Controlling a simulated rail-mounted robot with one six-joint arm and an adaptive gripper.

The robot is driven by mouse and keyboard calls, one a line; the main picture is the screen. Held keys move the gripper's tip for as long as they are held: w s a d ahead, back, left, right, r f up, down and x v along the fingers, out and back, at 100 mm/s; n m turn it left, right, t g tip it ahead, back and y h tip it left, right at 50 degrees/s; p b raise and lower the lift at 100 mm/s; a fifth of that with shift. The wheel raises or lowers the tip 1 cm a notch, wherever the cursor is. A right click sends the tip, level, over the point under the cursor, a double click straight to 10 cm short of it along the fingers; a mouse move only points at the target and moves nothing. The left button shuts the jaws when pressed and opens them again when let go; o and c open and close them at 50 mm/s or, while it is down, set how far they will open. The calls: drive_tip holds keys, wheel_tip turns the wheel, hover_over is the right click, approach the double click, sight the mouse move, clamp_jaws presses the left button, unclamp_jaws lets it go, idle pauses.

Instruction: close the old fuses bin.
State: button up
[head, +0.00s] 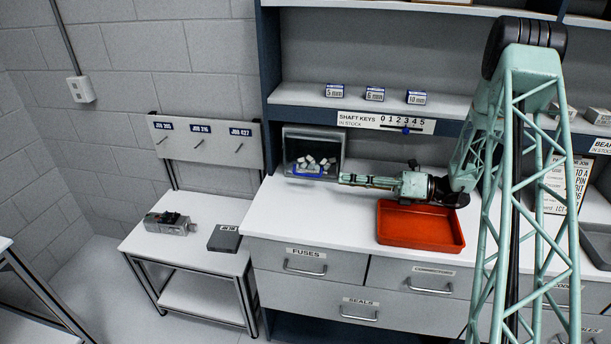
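A dark bin (331,148) stands on the white counter below the shaft keys shelf. Several small white pieces lie in it, and a blue edge or label shows low at its front. I take it for the old fuses bin, but its label is too small to read. Its inside shows from the front; I cannot tell how its lid or front is set. My gripper (343,179) points left, level above the counter, with its tips just in front of the bin's lower right. I cannot tell if it touches the bin. Its fingers are seen side-on, and nothing is visibly held.
A red tray (420,225) sits on the counter below my wrist. Drawers labelled fuses (305,261) and seals (358,309) are shut. A side table holds a grey device (168,223) and a dark grey box (225,239). The counter's left front is clear.

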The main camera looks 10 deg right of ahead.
sight(298, 174)
drive_tip(key=shift+a, duration=0.1)
drive_tip(key=shift+b+x, duration=0.9)
drive_tip(key=shift+x, duration=5.9)
drive_tip(key=shift+c, duration=0.9)
clamp_jaws()
